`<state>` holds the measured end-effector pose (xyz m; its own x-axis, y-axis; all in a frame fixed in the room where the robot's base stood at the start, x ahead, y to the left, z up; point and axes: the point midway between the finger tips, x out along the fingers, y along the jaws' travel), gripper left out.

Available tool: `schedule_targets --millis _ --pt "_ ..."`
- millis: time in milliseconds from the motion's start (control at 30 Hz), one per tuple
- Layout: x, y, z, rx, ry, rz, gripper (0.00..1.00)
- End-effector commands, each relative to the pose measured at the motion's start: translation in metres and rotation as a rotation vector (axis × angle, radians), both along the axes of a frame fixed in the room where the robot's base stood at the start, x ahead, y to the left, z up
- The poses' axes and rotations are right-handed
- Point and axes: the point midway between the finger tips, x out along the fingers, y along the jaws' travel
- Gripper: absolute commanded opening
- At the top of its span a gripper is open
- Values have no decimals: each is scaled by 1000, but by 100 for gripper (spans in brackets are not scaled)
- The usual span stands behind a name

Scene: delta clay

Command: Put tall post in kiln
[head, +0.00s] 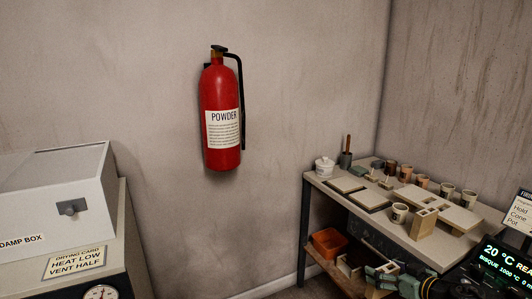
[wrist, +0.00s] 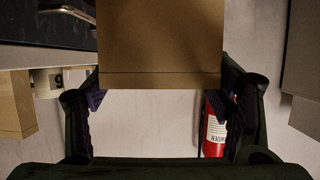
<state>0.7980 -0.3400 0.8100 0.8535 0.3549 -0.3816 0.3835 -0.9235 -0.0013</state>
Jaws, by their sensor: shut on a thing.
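In the wrist view, my gripper (wrist: 160,92) is shut on a tan, square-sided post (wrist: 160,45) that sits between its two dark fingers. The post's far end runs out of the top of the picture, so its full length is hidden. In the head view, dark green and black parts of my arm (head: 408,286) show at the bottom right, beside the table's lower shelf. I cannot make out the held post clearly there. A lit display (head: 498,262) reading 20 °C and bisque 1000 °C is at the lower right. The kiln's opening is not in view.
A red extinguisher (head: 221,118) hangs on the wall. A damp box (head: 60,190) stands at left.

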Motion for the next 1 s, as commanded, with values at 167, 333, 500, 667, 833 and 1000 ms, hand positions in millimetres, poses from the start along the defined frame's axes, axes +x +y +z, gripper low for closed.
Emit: schedule_targets --millis 167,333,500,667,833,1000 --pt "-3 32 -107 15 1 -75 39" --pt "-10 78 -195 14 0 -145 39" --pt "-20 146 -269 13 -1 -207 39" --pt "-32 224 -318 11 0 -268 39" --pt "-44 294 -339 9 -1 -333 39" --pt "-52 332 -342 5 -2 -380 39"
